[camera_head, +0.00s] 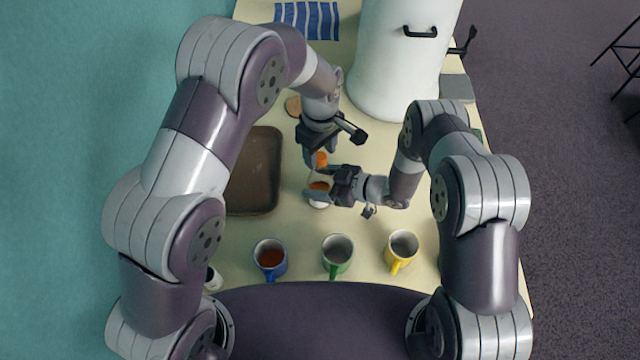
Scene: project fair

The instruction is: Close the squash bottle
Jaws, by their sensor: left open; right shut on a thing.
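The squash bottle (319,203) shows as a small white and orange shape near the middle of the table, largely covered by my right gripper. My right gripper (314,192) comes in from the right and is shut on the bottle. My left gripper (314,160) is just above it in the picture, pointing down and open. An orange piece (321,158) shows at the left gripper's fingers; I cannot tell whether it is the cap or part of the bottle, or whether the fingers touch it.
A blue mug (262,246) with brown liquid, a green mug (336,270) and a yellow mug (411,237) stand in front. A brown tray (235,205) lies left. A large white urn (385,85) stands behind. A striped cloth (291,14) and a round brown item (293,106) lie farther back.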

